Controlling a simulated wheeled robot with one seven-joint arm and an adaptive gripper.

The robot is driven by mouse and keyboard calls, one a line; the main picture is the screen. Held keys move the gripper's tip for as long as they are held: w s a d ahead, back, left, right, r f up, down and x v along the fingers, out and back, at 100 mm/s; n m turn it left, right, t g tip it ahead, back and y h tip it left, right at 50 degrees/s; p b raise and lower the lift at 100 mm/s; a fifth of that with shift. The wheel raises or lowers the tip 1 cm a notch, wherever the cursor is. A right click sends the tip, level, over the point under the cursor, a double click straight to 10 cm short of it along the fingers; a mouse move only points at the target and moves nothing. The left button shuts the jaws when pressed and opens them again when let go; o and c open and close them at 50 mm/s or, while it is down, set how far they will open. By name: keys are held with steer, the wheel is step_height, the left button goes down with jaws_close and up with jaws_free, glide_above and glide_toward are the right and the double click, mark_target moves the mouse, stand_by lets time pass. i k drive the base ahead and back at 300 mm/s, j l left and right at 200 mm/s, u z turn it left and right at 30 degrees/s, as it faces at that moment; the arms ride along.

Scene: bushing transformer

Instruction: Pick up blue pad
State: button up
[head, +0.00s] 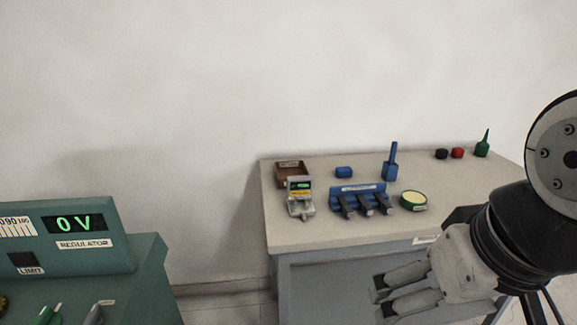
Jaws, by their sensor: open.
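A small blue pad (344,172) lies on the grey table (296,231) near its back edge, between a brown box and a tall blue bottle-like item. My gripper (380,302) is at the lower right, in front of the table's front side and lower in the picture than the pad. Its two grey fingers point left and stand apart, with nothing between them. The pad is fully in view and well apart from my gripper.
A brown box (291,174), a small meter (300,198), a blue rack (358,197) with black-handled tools, a tall blue item (391,163) and a round green tin (413,200) stand around the pad. A green regulator console (80,241) stands at left.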

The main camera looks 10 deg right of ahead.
mark_target(346, 171)
steer(key=z, duration=0.2)
steer(key=i+l+u, duration=0.1)
steer(key=i, duration=0.45)
steer(key=i+l+u, duration=0.1)
steer(key=i+l, duration=0.25)
steer(key=i, duration=0.2)
steer(key=i+l, duration=0.3)
steer(key=i, duration=0.2)
steer(key=u, duration=0.05)
